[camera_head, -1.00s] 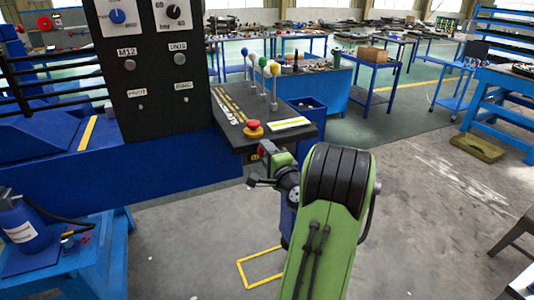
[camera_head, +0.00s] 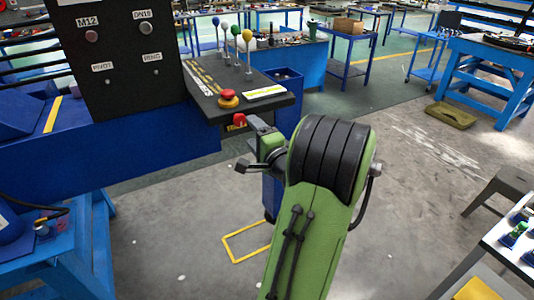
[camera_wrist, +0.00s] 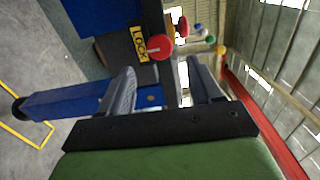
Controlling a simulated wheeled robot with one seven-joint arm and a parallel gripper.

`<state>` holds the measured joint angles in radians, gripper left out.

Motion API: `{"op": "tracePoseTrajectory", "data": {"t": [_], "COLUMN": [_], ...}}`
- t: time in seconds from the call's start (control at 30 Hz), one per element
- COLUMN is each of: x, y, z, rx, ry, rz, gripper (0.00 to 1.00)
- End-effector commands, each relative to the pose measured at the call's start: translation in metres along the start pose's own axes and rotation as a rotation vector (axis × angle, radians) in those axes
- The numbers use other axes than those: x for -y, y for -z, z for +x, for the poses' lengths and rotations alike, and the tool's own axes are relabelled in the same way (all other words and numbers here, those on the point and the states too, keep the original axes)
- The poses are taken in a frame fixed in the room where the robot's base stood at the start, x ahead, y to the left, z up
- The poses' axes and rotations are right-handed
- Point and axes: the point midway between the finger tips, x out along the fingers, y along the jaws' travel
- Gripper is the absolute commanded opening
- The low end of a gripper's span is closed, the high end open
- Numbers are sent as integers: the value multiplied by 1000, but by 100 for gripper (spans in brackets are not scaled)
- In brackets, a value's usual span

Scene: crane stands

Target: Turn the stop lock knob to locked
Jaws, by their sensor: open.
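The stop lock knob (camera_head: 239,119) is a small red knob with a pale mark, on the front of the black console below the red stop button. In the wrist view the knob (camera_wrist: 161,46) is beside a yellow LOCK label (camera_wrist: 139,44). My gripper (camera_wrist: 160,68) is open and empty, its two grey fingers pointing toward the console. The knob shows beyond the fingertips, in line with the gap between them, and looks apart from them. In the head view my gripper (camera_head: 257,124) is just right of the knob, partly hidden by my green arm.
A red mushroom button (camera_head: 229,99) is on the console top (camera_head: 205,75), with several ball-topped levers (camera_head: 235,30) behind it. A dark upright panel (camera_head: 125,60) stands at left. A blue bench (camera_head: 30,250) is at lower left.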

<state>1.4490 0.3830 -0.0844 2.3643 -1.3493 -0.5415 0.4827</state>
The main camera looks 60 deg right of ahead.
Motion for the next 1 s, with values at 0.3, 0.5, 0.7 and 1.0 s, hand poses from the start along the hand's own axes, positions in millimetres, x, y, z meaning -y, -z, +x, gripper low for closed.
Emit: {"op": "tracePoseTrajectory", "data": {"t": [0.3, 0.5, 0.7, 1.0], "x": [-3, -1, -1, -1], "y": [2, 1, 0, 0], "z": [-75, -89, -93, -92], "rx": [-8, -4, 0, 1], "ry": [4, 2, 0, 0], "rz": [-1, 0, 0, 0], "gripper": [64, 64, 64, 64]}}
